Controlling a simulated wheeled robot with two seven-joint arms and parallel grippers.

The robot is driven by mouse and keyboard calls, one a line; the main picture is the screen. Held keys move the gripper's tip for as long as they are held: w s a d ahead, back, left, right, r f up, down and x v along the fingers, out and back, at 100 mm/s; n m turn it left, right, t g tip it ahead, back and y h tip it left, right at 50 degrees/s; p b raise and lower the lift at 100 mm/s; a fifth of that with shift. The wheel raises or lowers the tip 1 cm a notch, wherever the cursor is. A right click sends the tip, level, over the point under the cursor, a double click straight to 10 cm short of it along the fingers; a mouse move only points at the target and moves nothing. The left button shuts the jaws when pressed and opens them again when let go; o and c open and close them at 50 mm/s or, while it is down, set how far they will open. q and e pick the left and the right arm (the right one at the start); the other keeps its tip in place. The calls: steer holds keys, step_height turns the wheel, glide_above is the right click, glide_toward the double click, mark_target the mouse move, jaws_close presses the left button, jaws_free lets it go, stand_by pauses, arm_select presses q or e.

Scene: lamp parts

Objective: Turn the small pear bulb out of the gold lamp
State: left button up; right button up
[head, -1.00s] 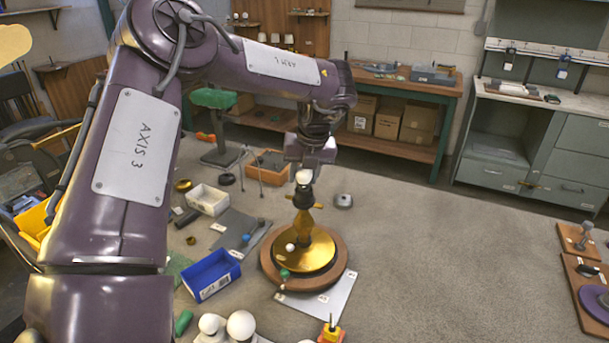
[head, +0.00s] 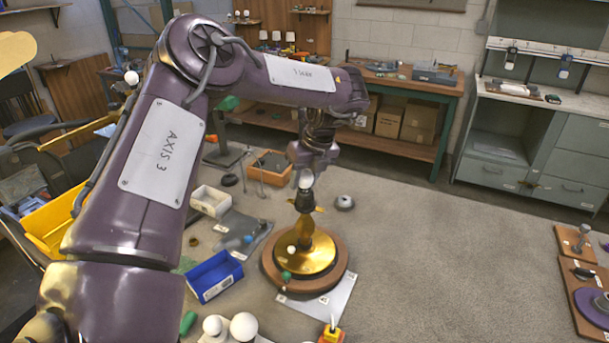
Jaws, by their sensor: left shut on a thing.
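The gold lamp (head: 306,246) stands upright on a round wooden turntable-like base (head: 327,280), with a dark socket at its top. The small white pear bulb (head: 305,179) shows at the top of the dark socket. My left gripper (head: 307,168) comes down from above and is shut on the bulb, right over the socket. The fingers are small and partly hidden by the wrist, and I cannot tell how far the bulb's thread sits in the socket. My right gripper is not in view.
A blue bin (head: 214,276), a white bin (head: 210,201) and a wooden tray (head: 269,168) stand left of the lamp. White round bulbs (head: 243,326) stand at the front. A small grey part (head: 344,202) lies behind the lamp.

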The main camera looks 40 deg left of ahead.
arm_select(q)
steer(key=shift+c, duration=0.8)
steer(key=shift+r+p, duration=0.75)
steer(key=shift+r, duration=0.1)
steer(key=shift+w+d, duration=0.1)
steer(key=shift+r+p, duration=1.55)
steer(key=shift+p, duration=0.05)
step_height(320, 180, up, 4)
steer(key=p, duration=0.3)
steer(key=shift+p, duration=0.35)
